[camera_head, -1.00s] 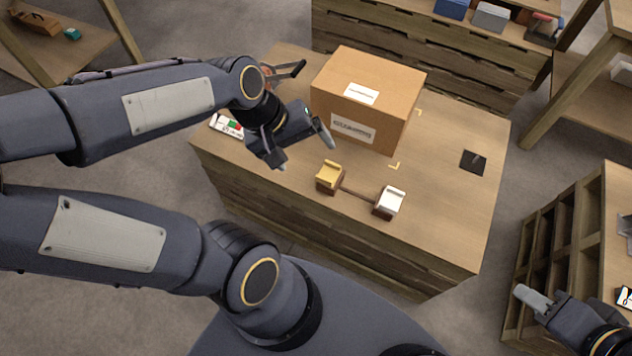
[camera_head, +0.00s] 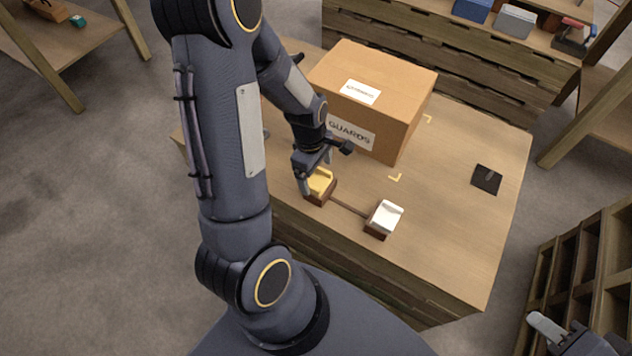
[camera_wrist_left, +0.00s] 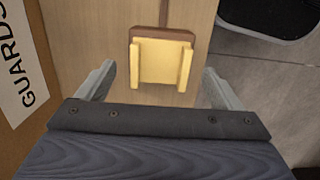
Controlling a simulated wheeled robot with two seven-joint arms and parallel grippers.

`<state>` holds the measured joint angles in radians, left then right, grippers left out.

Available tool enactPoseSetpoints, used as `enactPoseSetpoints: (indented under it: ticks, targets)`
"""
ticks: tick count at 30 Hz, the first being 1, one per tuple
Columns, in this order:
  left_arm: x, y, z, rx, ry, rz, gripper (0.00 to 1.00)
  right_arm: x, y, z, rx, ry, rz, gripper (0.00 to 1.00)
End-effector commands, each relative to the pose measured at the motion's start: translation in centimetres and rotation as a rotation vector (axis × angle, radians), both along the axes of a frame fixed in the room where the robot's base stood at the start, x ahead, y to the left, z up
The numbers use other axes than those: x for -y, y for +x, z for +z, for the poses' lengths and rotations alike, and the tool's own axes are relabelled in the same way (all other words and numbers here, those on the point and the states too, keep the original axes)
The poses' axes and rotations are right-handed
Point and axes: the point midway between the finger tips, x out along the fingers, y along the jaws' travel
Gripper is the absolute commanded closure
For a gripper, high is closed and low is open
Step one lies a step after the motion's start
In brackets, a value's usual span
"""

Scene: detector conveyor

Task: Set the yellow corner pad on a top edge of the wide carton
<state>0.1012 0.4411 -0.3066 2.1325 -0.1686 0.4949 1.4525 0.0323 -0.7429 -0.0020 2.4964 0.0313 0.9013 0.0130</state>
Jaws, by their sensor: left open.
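The yellow corner pad (camera_head: 320,182) sits on a brown wooden block at the left end of a small stand on the table. It also shows in the left wrist view (camera_wrist_left: 161,64). My left gripper (camera_head: 318,180) is open above the pad; in the left wrist view its fingers (camera_wrist_left: 157,85) are spread to either side of the pad, apart from it. The wide carton (camera_head: 400,126) stands closed on the table just behind, with a GUARDS label on its front. My right gripper (camera_head: 545,328) is at the lower right edge, partly cut off.
A white corner pad (camera_head: 386,217) sits on the stand's right block. A dark square plate (camera_head: 487,179) lies at the table's right. Wooden shelving (camera_head: 560,250) stands at lower right.

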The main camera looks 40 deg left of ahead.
Motion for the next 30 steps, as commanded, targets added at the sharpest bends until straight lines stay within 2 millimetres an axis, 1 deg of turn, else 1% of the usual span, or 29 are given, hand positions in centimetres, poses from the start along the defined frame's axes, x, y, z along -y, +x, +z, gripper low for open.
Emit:
enactPoseSetpoints:
  ticks: [1, 3, 11, 14, 21, 23, 30]
  targets:
    - [0.09, -0.06, -0.91, -0.004, 0.000, 0.000, 0.13, 0.00, 0.01, -0.37, 0.000, 0.000, 0.000, 0.64]
    - [0.18, 0.01, -1.40, -0.001, 0.000, -0.001, 0.13, 0.00, 0.01, -0.47, 0.000, 0.000, 0.000, 0.64]
    - [0.24, 0.05, -1.55, 0.001, -0.001, -0.002, 0.13, 0.00, 0.00, -0.43, 0.000, 0.000, 0.000, 0.64]
    - [0.23, 0.05, -1.54, 0.001, -0.001, -0.002, 0.24, 0.00, 0.00, -0.43, 0.000, 0.000, 0.000, 0.64]
    - [0.23, 0.06, -1.52, 0.001, -0.001, -0.002, 0.56, 0.00, 0.00, -0.43, 0.000, 0.000, 0.000, 0.64]
    - [0.23, 0.06, -1.52, 0.001, -0.001, -0.002, 0.63, 0.00, 0.00, -0.43, 0.000, 0.000, 0.000, 0.64]
    - [0.23, 0.08, -1.42, 0.002, -0.001, -0.002, 0.63, 0.00, 0.01, -0.40, 0.000, 0.000, 0.000, 0.64]
